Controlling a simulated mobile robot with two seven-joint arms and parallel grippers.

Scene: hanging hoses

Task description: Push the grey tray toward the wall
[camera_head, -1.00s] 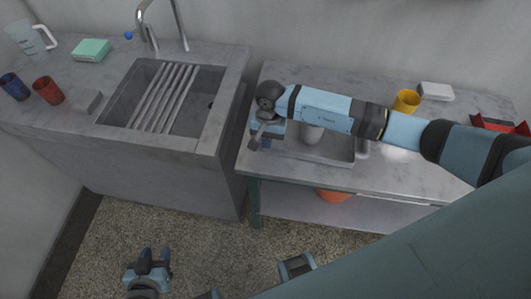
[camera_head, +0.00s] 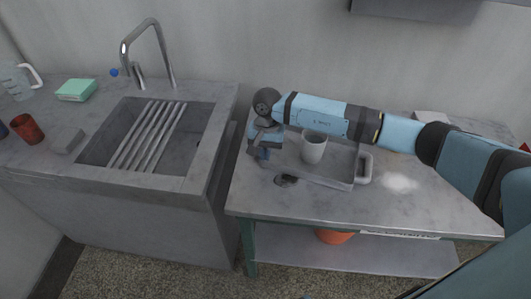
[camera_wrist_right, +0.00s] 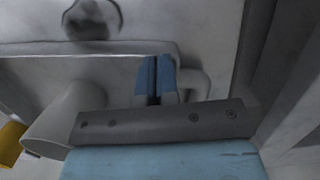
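The grey tray (camera_head: 335,178) lies on the right-hand table, partly hidden behind my right forearm. A pale mug (camera_head: 314,147) stands in it. The tray's right handle (camera_head: 365,168) shows; its left end is largely covered by my gripper. My right gripper (camera_head: 261,154) is low at the tray's left end, by the front corner. In the right wrist view, its two blue fingers (camera_wrist_right: 154,76) are together, close to the tray wall (camera_wrist_right: 95,49) and a handle (camera_wrist_right: 194,82). Exact contact is unclear. The mug (camera_wrist_right: 60,118) also shows there. My left gripper is out of view.
A dark round item (camera_head: 287,180) lies just before the tray. A yellow cup (camera_wrist_right: 10,142) shows in the wrist view. The sink counter (camera_head: 213,165) is left, across a gap. An orange bucket (camera_head: 333,237) is below. The table's front strip is mostly clear.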

